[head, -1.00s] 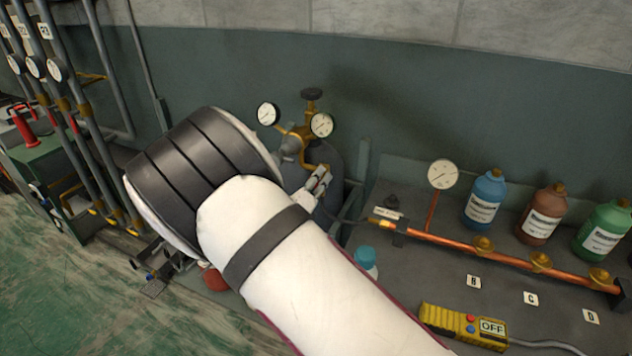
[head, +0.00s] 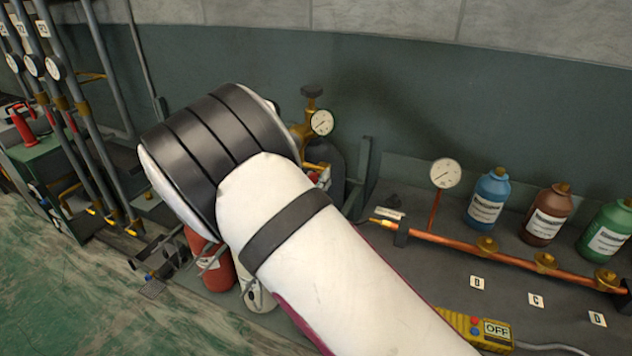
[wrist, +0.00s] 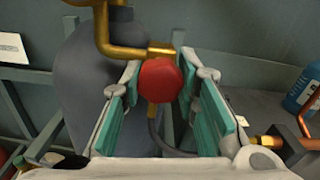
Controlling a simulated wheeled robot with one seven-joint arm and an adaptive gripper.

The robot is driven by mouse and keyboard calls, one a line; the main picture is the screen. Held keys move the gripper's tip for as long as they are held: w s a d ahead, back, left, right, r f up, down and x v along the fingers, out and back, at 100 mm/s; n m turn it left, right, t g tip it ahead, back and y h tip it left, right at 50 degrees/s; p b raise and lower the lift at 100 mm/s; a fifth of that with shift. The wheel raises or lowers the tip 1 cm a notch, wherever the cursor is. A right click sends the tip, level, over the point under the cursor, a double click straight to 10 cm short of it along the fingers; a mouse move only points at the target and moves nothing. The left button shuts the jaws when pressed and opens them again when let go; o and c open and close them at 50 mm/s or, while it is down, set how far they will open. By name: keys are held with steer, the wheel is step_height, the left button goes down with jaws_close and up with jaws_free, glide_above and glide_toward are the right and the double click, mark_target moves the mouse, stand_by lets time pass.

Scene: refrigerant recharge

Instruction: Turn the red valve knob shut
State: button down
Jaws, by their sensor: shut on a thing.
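The red valve knob (wrist: 161,80) shows in the middle of the wrist view, at the end of a brass pipe (wrist: 130,48) in front of a dark grey cylinder (wrist: 85,85). My gripper (wrist: 160,88) has its teal-padded fingers on both sides of the knob and is shut on it. In the head view my arm hides most of the gripper and knob. The brass regulator (head: 308,130) with one gauge (head: 321,122) shows above the grey cylinder, just right of my wrist.
A copper manifold pipe (head: 455,243) with a gauge (head: 445,173) runs along the bench at right. Blue (head: 487,198), brown (head: 546,213) and green (head: 604,232) bottles stand behind it. A yellow meter (head: 476,327) lies in front.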

steer(key=m+b, duration=0.1)
steer(key=m, duration=0.2)
steer(key=shift+w+m, duration=0.1)
steer(key=shift+m, duration=0.3)
steer(key=m+b, duration=0.2)
steer(key=m, duration=0.1)
steer(key=shift+a+m, duration=0.1)
steer(key=shift+m, duration=0.2)
steer(key=m+b, duration=0.3)
steer(key=shift+f+m, duration=0.1)
steer(key=shift+m, duration=0.2)
steer(key=m+b, duration=0.2)
steer(key=b, duration=0.1)
steer(key=shift+w+m, duration=0.1)
steer(key=shift+m, duration=0.3)
steer(key=m+b, duration=0.4)
steer(key=b, duration=0.3)
steer(key=shift+m, duration=0.4)
steer(key=m+b, duration=0.1)
steer(key=b, duration=0.2)
steer(key=shift+m+b, duration=0.9)
steer(key=shift+b, duration=0.6)
steer(key=shift+r+m+b, duration=0.2)
steer(key=shift+m+b, duration=0.1)
steer(key=shift+b, duration=0.2)
